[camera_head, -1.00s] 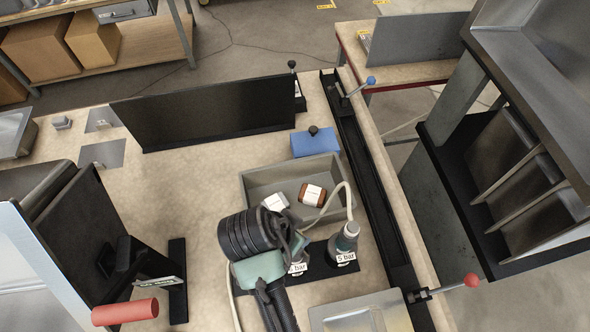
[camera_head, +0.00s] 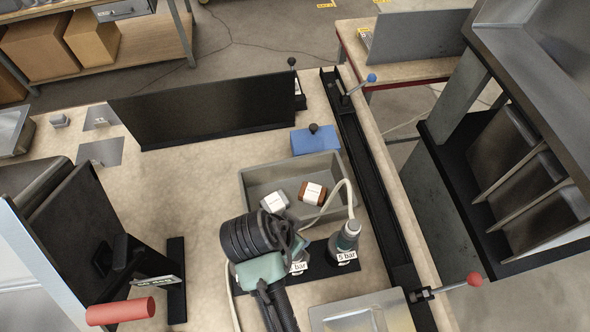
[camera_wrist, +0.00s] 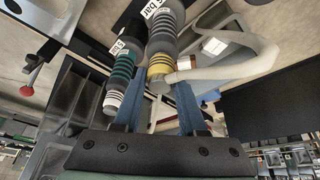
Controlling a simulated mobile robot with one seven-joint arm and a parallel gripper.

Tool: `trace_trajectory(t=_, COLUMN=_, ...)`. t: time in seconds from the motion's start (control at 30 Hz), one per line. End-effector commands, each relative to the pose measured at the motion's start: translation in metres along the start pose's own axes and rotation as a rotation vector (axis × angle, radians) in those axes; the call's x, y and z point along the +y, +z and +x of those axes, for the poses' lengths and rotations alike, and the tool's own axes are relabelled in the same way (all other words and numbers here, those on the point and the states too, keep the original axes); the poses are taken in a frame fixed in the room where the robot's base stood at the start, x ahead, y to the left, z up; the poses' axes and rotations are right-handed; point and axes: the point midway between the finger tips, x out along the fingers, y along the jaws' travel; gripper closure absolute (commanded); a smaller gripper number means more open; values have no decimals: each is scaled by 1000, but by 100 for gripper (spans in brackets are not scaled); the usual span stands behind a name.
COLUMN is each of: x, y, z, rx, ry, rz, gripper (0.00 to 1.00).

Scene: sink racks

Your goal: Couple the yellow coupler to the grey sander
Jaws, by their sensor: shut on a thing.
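My gripper (camera_wrist: 158,88) has two blue fingers in the wrist view. They are closed around the end of the yellow-banded coupler (camera_wrist: 160,65), where a pale hose leaves it to the right. In the head view the fingers and this coupler are hidden behind my dark, ribbed wrist. A second, green-banded grey cylinder (camera_wrist: 119,75) stands left of it in the wrist view. It also stands at the right in the head view (camera_head: 347,238), on a dark base with a "5 bar" label. I cannot pick out the grey sander with certainty.
A grey tray (camera_head: 247,187) holds a white box (camera_head: 275,202) and a brown and white box (camera_head: 312,193). A pale hose (camera_head: 341,185) arcs over its right side. A blue block (camera_head: 315,141) sits behind it. A dark upright panel (camera_head: 205,110) stands at the back.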

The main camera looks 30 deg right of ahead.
Motion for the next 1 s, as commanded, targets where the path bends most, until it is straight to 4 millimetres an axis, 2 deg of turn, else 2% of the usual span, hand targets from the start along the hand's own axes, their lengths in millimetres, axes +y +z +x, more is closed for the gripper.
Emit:
trace_trajectory(t=0.27, x=0, y=3, z=7, rx=0, ry=0, rz=0, gripper=100)
trace_trajectory(t=0.3, x=0, y=3, z=7, rx=1, ry=-1, rz=0, gripper=56)
trace_trajectory(t=0.47, x=0, y=3, z=6, rx=0, ry=-1, rz=0, gripper=27)
trace_trajectory(t=0.5, x=0, y=3, z=6, rx=0, ry=-1, rz=0, gripper=24)
trace_trajectory(t=0.83, x=0, y=3, z=4, rx=0, ry=-1, rz=0, gripper=24)
trace_trajectory(t=1.0, x=-1, y=3, z=-17, rx=2, ry=-5, rz=-1, gripper=24)
